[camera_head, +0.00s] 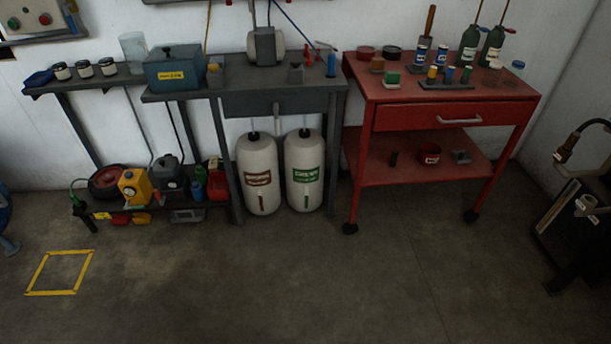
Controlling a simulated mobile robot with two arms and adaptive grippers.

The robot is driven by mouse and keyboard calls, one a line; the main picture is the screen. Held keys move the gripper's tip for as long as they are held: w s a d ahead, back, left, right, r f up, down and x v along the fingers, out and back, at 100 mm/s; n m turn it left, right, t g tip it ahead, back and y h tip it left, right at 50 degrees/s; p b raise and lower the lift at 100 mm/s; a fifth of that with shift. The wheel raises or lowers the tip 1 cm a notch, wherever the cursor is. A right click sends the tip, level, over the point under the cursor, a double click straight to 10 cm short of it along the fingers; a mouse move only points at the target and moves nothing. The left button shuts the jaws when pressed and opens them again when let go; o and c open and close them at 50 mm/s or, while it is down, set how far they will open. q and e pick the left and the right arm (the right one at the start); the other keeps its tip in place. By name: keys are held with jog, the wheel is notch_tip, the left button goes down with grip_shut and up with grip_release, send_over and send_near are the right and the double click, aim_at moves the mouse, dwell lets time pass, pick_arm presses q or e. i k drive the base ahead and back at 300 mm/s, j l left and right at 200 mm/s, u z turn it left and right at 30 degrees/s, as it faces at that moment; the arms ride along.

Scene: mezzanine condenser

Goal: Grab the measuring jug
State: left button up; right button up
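A clear, pale cylindrical vessel (133,50), which looks like the measuring jug, stands upright at the back of the grey bench against the white wall.
The grey bench (275,104) has a low shelf with cans and bottles. Two white tanks (258,170) stand under it. A red cart (455,120) with bottles and tins stands right. Dark equipment (575,215) is at the far right. The foreground floor is clear, with a yellow taped square (50,293).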

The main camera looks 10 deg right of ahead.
aim_at(135, 48)
jog(key=i+j, duration=0.25)
jog(key=j, duration=0.15)
jog(key=i+j, duration=0.5)
jog(key=j, duration=0.25)
jog(key=i+j+z, duration=0.1)
jog(key=i+j, duration=0.15)
jog(key=j, duration=0.15)
jog(key=i+j, duration=0.2)
jog(key=j, duration=0.2)
jog(key=i+j, duration=0.25)
jog(key=j, duration=0.15)
